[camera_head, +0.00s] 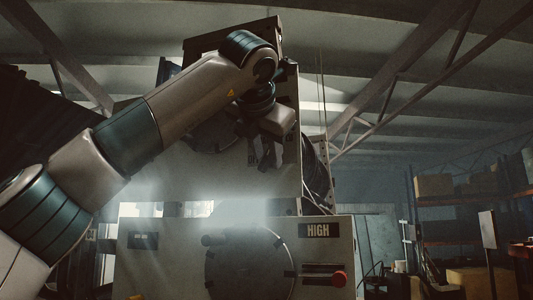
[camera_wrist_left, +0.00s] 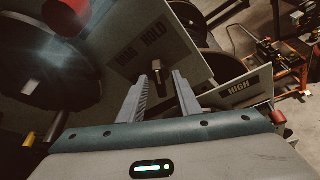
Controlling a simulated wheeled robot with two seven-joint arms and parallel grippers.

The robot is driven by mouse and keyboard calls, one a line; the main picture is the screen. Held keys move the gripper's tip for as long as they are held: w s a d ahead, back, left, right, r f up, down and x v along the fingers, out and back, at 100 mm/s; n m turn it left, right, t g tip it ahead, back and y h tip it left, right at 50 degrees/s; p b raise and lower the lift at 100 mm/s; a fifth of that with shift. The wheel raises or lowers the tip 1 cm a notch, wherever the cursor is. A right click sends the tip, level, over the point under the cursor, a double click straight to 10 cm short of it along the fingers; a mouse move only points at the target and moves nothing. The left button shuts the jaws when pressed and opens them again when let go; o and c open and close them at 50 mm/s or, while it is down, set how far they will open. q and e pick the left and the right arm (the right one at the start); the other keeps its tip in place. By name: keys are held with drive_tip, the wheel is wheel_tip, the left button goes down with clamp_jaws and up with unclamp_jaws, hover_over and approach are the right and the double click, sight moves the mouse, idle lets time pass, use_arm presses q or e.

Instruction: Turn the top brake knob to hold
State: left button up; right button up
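The crimper's upper panel (camera_head: 180,170) stands in front of me. My left arm reaches up to it from the left, and my left gripper (camera_head: 268,160) is at its right part, its fingers hanging downward. In the left wrist view my left gripper (camera_wrist_left: 161,76) is open, with two grey fingers apart. A small dark knob with a brownish end (camera_wrist_left: 156,66) shows between the fingertips; I cannot tell whether they touch it. A HOLD label (camera_wrist_left: 153,33) is beside a second label (camera_wrist_left: 127,51) that is hard to read. My right gripper is not in view.
The lower panel (camera_head: 170,265) carries a HIGH label (camera_head: 318,231), a round dark disc (camera_head: 250,265) and a lever with a red knob (camera_head: 339,278). Shelves with boxes (camera_head: 435,185) stand at right.

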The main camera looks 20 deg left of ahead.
use_arm(q)
drive_tip(key=shift+s, duration=0.1)
drive_tip(key=shift+s+d+r+b, duration=0.1)
drive_tip(key=shift+s+b, duration=0.25)
drive_tip(key=shift+s, duration=0.1)
drive_tip(key=b+v, duration=0.4)
drive_tip(key=v, duration=1.2)
drive_tip(key=shift+s+r, duration=0.1)
